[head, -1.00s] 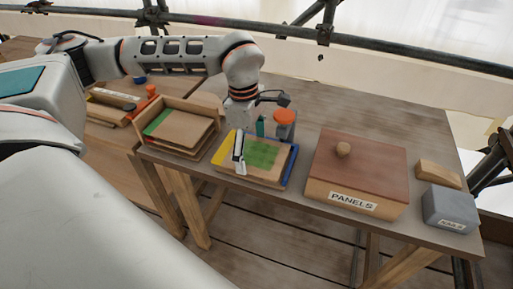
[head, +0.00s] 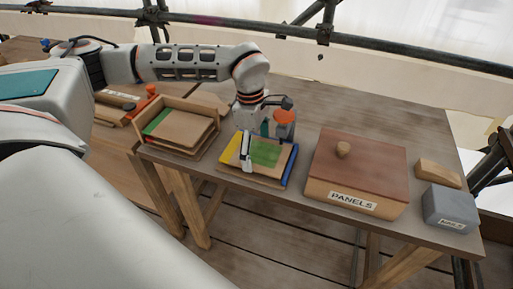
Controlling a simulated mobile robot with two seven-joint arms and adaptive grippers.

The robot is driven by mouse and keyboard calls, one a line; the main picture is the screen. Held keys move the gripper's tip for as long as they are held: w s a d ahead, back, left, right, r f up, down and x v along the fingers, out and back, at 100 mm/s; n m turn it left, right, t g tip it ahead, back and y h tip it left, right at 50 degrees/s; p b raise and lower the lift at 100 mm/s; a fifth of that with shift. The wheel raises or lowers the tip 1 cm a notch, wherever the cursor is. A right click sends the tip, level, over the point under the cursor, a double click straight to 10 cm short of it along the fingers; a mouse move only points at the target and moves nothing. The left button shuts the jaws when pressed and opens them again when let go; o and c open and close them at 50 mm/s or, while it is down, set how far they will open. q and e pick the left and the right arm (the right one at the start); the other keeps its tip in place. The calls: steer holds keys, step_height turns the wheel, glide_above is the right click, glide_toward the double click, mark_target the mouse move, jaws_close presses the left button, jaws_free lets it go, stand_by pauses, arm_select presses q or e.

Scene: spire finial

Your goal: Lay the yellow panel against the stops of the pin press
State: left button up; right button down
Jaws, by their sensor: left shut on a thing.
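The yellow panel, a thin wooden board with a yellow strip (head: 230,148) along its left edge and a green patch on its top, lies over the bed of the pin press. The press shows a blue edge (head: 291,166) on the right and an orange-topped post (head: 284,118) at the back. My left gripper (head: 246,166) reaches down from above and is shut on the panel near its front left part. The gripper hides part of the panel, and I cannot tell whether the panel touches the stops. My right gripper is not in view.
Left of the press stands a wooden tray (head: 150,148) holding a board with a green strip. To the right is a closed wooden box marked PANELS (head: 318,190), with a wooden block (head: 438,173) and a grey labelled box (head: 450,207) beyond. Bare tabletop lies behind.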

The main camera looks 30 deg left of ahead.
mark_target(253, 151)
arm_select(q)
steer(key=o, duration=1.1)
steer(key=shift+f, duration=0.1)
steer(key=r, duration=0.8)
steer(key=a+r+p, duration=0.1)
steer(key=r, duration=0.3)
steer(key=shift+s+r, duration=0.15)
steer(key=shift+s, duration=0.1)
